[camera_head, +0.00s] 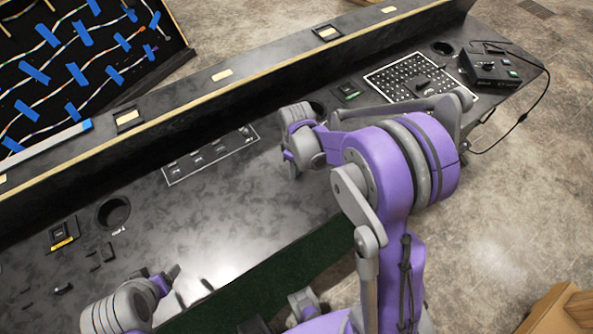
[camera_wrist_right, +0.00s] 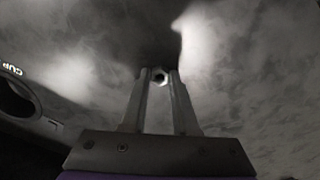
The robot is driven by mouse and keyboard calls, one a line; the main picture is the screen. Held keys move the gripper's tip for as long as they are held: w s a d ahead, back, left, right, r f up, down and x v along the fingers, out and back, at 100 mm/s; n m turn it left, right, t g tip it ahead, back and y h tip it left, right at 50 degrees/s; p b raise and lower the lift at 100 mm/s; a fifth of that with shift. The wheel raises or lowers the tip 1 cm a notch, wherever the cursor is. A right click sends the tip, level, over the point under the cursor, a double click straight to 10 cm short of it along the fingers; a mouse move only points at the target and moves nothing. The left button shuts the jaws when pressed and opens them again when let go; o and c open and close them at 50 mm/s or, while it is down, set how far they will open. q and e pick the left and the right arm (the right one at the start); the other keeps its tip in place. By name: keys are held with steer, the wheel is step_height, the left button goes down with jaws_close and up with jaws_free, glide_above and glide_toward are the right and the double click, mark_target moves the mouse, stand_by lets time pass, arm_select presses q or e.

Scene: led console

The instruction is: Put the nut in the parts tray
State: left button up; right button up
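My right gripper (camera_wrist_right: 160,78) is shut on a small hexagonal nut (camera_wrist_right: 159,76) in the right wrist view. The nut's dark hole faces the camera, between the two fingertips. In the head view the right wrist hangs over the middle of the dark console, and its fingertips (camera_head: 288,156) are hard to make out; the nut does not show there. My left gripper (camera_head: 172,272) is low at the left, over the console's front part; its finger opening is unclear. I cannot clearly identify the parts tray. A white-outlined rectangle (camera_head: 210,154) with several small items lies left of the right wrist.
A round cup hole (camera_head: 113,212) is at the left; a cup hole (camera_wrist_right: 18,98) also shows in the wrist view. A dotted panel (camera_head: 408,72) and a black box with a cable (camera_head: 488,72) are at the right. A raised ledge (camera_head: 240,85) runs along the back.

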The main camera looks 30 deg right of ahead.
jaws_close()
